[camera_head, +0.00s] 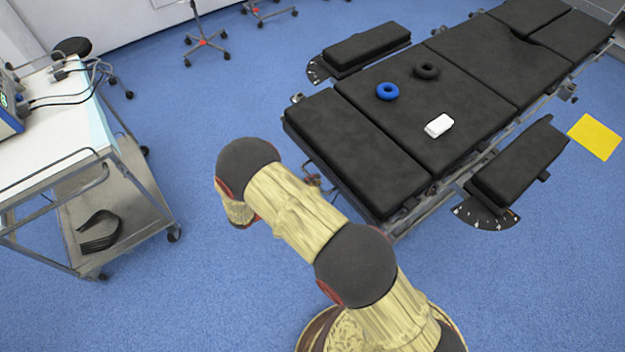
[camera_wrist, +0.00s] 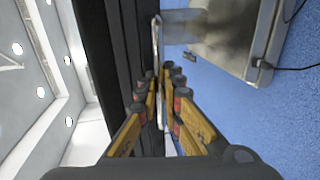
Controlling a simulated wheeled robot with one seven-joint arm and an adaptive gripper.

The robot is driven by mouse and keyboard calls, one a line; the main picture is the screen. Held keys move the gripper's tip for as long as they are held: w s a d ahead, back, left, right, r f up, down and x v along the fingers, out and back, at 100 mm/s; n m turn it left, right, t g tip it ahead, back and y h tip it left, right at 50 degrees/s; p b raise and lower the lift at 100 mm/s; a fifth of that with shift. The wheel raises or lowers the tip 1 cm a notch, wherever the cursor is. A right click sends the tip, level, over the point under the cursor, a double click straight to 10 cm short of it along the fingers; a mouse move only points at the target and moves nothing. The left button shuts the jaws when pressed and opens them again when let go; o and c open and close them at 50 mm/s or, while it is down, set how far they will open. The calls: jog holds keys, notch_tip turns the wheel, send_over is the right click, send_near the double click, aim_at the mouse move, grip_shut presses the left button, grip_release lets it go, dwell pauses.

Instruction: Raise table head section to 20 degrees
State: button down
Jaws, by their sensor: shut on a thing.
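The black operating table has its padded head section (camera_head: 355,150) at the near left end, beside the back section (camera_head: 425,105). The head section looks about level with the rest, with a thin seam between them. My gripper (camera_wrist: 160,78) has its fingers closed around a thin pale metal bar (camera_wrist: 157,38) in the wrist view. The bar runs along the edge of black padding (camera_wrist: 105,50).
A blue ring (camera_head: 387,91), a black ring (camera_head: 427,71) and a white block (camera_head: 438,125) lie on the table. Padded arm boards (camera_head: 366,44) (camera_head: 517,160) flank it. A trolley (camera_head: 55,150) stands left. Blue floor between is clear.

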jog(key=r+y+p, duration=0.1)
jog(key=r+p, duration=0.1)
jog(key=r, duration=0.1)
jog(key=r+g+y+p, duration=0.1)
jog(key=r+p, duration=0.1)
jog(key=r, duration=0.1)
jog(key=r+p, duration=0.3)
jog(key=shift+a+r+g+y, duration=0.15)
jog(key=shift+a+g+y, duration=0.1)
jog(key=shift+g+y, duration=0.15)
jog(key=shift+r+p, duration=0.35)
jog(key=shift+r, duration=0.15)
jog(key=shift+g+y, duration=0.3)
jog(key=shift+s+f, duration=0.1)
jog(key=c, duration=2.1)
grip_release()
jog(key=shift+o, duration=0.5)
jog(key=v, duration=1.2)
jog(key=shift+f, duration=0.1)
